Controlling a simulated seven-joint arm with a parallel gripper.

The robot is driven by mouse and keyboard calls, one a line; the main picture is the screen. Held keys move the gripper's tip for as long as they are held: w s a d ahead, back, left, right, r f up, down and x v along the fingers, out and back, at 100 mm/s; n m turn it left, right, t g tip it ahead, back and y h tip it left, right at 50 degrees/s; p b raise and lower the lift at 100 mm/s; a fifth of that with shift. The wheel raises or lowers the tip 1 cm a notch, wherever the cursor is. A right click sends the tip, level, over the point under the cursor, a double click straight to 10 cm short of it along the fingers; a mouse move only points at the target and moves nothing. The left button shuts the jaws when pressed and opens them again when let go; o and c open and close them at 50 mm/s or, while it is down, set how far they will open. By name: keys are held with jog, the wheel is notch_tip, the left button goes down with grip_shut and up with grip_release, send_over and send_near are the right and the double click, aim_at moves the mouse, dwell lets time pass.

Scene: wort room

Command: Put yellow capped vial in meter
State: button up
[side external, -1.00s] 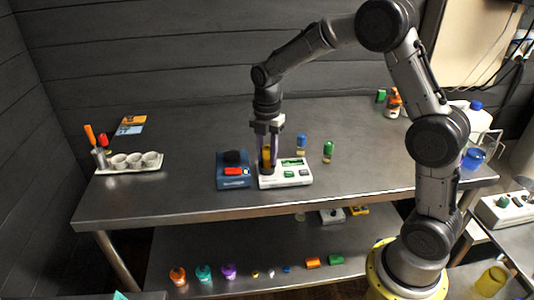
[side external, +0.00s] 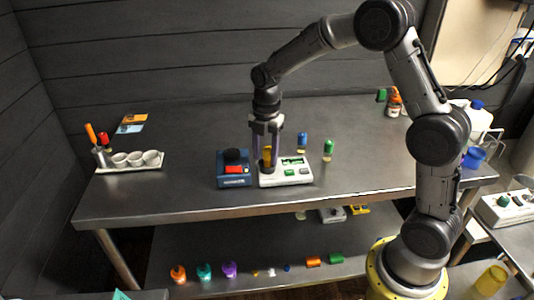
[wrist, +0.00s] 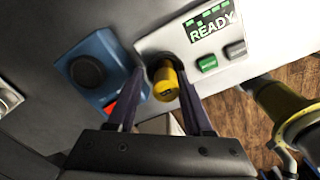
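The yellow capped vial (side external: 267,155) stands at the left end of the white meter (side external: 298,178). In the wrist view its yellow cap (wrist: 165,84) sits in the meter's dark round well, and its lower body is hidden. The meter (wrist: 232,71) has a green display reading READY and two buttons, green and grey. My gripper (side external: 267,161) points down over the vial. In the wrist view my gripper (wrist: 162,88) is open, with one finger on each side of the cap and gaps showing between fingers and cap.
A blue device (side external: 234,170) with a black round top and red display stands just left of the meter. A blue capped vial (side external: 302,142) and a green capped vial (side external: 328,149) stand behind and right. A white tray with cups (side external: 133,163) is far left.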

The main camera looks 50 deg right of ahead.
aim_at(267, 149)
jog(key=shift+s+d+f+g, duration=0.15)
jog(key=shift+s+f+g, duration=0.15)
jog(key=shift+s+f, duration=0.25)
jog(key=r, duration=1.2)
jog(key=shift+w, duration=0.25)
jog(key=s+a+r+m+t, duration=0.2)
jog(key=s+a+r+m, duration=0.1)
jog(key=s+r+m, duration=0.4)
jog(key=s+a+f+m+t, duration=0.1)
jog(key=s+f+m+t, duration=0.1)
jog(key=s+m, duration=0.4)
jog(key=s+a+f+m+t, duration=0.1)
jog(key=s+a+f+m, duration=0.1)
jog(key=s+m, duration=0.5)
jog(key=s+f, duration=0.1)
jog(key=s, duration=0.4)
jog(key=shift+s+t, duration=0.25)
jog(key=shift+t, duration=0.15)
